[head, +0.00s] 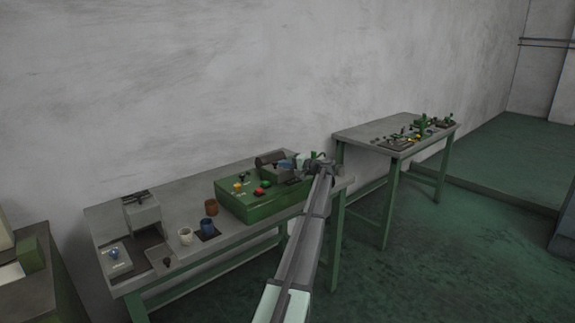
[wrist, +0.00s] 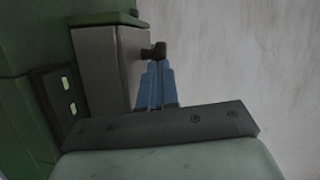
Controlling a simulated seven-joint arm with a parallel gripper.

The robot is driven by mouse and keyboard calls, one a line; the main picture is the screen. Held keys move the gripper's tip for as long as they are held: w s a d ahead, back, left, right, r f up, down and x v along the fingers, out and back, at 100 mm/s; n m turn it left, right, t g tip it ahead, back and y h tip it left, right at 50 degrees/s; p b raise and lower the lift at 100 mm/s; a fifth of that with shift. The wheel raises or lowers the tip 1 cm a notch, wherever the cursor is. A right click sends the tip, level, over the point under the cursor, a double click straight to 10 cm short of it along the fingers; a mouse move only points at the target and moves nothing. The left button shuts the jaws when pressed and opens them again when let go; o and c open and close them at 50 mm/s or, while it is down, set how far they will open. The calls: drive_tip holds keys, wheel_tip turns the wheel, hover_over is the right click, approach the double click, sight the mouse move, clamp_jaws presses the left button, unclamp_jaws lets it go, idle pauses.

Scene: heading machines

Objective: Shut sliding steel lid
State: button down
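A grey steel part that looks like the sliding lid (wrist: 108,72) sits on the green machine in the wrist view, with a dark knob (wrist: 156,50) sticking out of its side. My gripper (wrist: 155,66) has its blue fingers side by side with almost no gap, tips at the knob. I cannot tell whether the tips touch the knob; nothing shows held between them. In the head view my gripper (head: 286,165) reaches left over the back of the green machine (head: 240,205). The lid is small there and partly hidden, so how far it is open is unclear.
Coloured buttons stand on the machine's top. A wall rises close behind; a second bench (head: 350,131) stands right.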

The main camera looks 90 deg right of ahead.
drive_tip(key=shift+s+d, duration=0.2)
drive_tip(key=shift+s, duration=0.1)
drive_tip(key=s, duration=0.4)
drive_tip(key=shift+d+r, duration=0.2)
drive_tip(key=shift+r, duration=0.2)
drive_tip(key=v, duration=0.9)
